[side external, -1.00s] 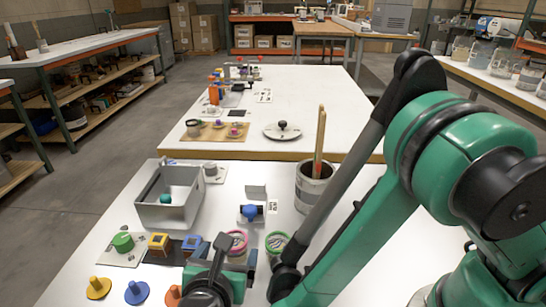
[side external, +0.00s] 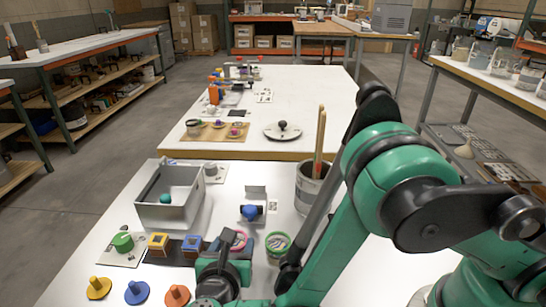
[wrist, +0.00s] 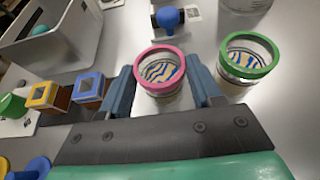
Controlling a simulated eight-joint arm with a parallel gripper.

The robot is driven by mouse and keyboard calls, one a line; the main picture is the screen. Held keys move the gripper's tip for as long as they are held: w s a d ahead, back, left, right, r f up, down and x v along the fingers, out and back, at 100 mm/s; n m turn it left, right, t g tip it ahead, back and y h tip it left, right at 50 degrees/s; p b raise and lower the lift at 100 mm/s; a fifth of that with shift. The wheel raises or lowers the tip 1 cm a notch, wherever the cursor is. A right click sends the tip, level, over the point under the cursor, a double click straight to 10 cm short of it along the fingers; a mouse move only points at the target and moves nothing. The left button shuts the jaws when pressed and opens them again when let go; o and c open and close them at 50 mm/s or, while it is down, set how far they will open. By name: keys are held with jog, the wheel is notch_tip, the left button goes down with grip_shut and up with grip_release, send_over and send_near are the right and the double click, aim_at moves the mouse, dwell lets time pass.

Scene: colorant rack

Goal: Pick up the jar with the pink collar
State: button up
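The jar with the pink collar (wrist: 160,70) stands on the white table, with blue and tan wavy marks showing inside. In the side view only part of its pink collar (side external: 239,240) shows, the rest hidden behind my gripper. My gripper (wrist: 162,88) is open, with a blue finger on each side of the pink-collared jar.
A grey bin (side external: 140,207) stands at the left with a teal ball inside. Yellow (side external: 158,242) and blue (side external: 192,244) square-topped blocks stand left of my gripper. A blue knob piece (side external: 250,212) is behind the jars. A pot with wooden handles (side external: 308,190) stands behind right.

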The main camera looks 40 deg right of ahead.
grip_shut()
jog(key=shift+r, duration=0.25)
